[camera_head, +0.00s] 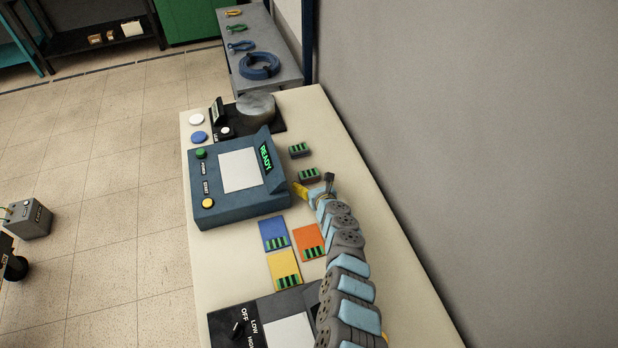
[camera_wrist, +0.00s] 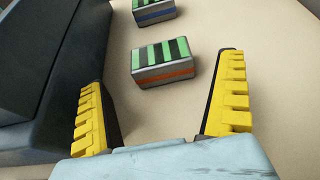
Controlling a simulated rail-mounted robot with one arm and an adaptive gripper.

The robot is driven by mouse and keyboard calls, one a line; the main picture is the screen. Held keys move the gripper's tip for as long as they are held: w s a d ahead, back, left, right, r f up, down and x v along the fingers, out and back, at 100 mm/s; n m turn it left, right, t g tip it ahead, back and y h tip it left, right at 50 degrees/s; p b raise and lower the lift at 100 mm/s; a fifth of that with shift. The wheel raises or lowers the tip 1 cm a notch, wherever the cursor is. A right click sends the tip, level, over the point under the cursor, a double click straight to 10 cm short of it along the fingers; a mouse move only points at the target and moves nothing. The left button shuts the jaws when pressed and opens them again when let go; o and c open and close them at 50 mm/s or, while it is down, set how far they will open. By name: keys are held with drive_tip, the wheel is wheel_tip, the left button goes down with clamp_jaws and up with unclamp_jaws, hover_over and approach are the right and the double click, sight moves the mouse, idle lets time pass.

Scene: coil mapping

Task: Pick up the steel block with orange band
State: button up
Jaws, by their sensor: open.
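The steel block with orange band (camera_wrist: 163,65) lies on the table between and just beyond my open fingers in the wrist view. It is a grey block with green and black stripes on top and an orange band along its side. My gripper (camera_wrist: 165,105) is open and empty, its yellow toothed fingers on either side, not touching the block. In the head view the block (camera_head: 309,175) sits just beyond my gripper (camera_head: 311,190), partly hidden by it.
A similar block with a blue band (camera_wrist: 153,12) lies just beyond. The blue-grey READY machine (camera_head: 205,212) stands close on the left. Blue (camera_head: 273,230), orange (camera_head: 309,236) and yellow (camera_head: 283,266) cards lie nearer. The table (camera_head: 385,250) is clear to the right.

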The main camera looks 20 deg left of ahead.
sight(310, 180)
drive_tip(key=shift+f+b+x, duration=0.2)
drive_tip(key=shift+b+x, duration=0.8)
drive_tip(key=shift+b, duration=0.05)
drive_tip(key=shift+f+b+x, duration=0.15)
drive_tip(key=shift+b+x, duration=0.85)
drive_tip(key=shift+b, duration=0.05)
drive_tip(key=shift+w+a+b, duration=0.2)
drive_tip(key=shift+w+b, duration=0.15)
drive_tip(key=shift+b, duration=0.15)
drive_tip(key=shift+r, duration=0.1)
drive_tip(key=c, duration=1.3)
